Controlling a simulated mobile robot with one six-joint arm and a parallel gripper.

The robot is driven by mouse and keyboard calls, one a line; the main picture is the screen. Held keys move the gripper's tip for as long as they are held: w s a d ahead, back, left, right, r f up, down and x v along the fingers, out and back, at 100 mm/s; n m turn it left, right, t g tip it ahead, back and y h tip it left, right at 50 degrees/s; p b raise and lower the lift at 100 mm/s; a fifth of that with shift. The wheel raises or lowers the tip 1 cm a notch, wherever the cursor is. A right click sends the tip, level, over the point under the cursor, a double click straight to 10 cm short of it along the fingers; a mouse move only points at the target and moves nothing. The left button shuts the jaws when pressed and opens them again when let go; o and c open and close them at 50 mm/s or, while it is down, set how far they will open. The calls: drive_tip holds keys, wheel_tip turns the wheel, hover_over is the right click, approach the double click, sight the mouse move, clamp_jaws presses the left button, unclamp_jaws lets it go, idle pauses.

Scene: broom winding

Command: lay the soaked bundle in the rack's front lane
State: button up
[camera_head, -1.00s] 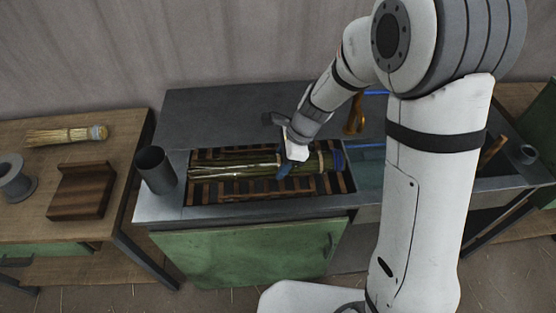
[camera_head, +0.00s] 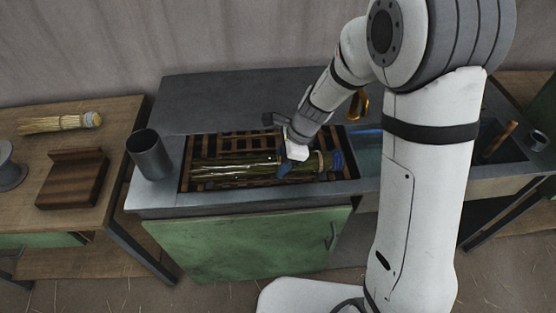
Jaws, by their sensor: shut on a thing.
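The gripper hides a short piece of the bundle. I cannot tell whether the bundle rests fully on the slats or is just above them.
A dark metal cup (camera_head: 149,156) stands left of the rack. A blue water basin (camera_head: 368,150) lies to the right, partly behind my arm. On the left table are a pale dry bundle (camera_head: 55,124), a wooden block (camera_head: 73,180) and a grey spool (camera_head: 8,172).

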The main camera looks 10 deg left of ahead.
drive_tip(key=o, duration=1.1)
drive_tip(key=shift+r, duration=0.1)
drive_tip(key=v, duration=0.7)
drive_tip(key=shift+p, duration=0.3)
drive_tip(key=shift+d+r, duration=0.15)
drive_tip(key=shift+r, duration=0.15)
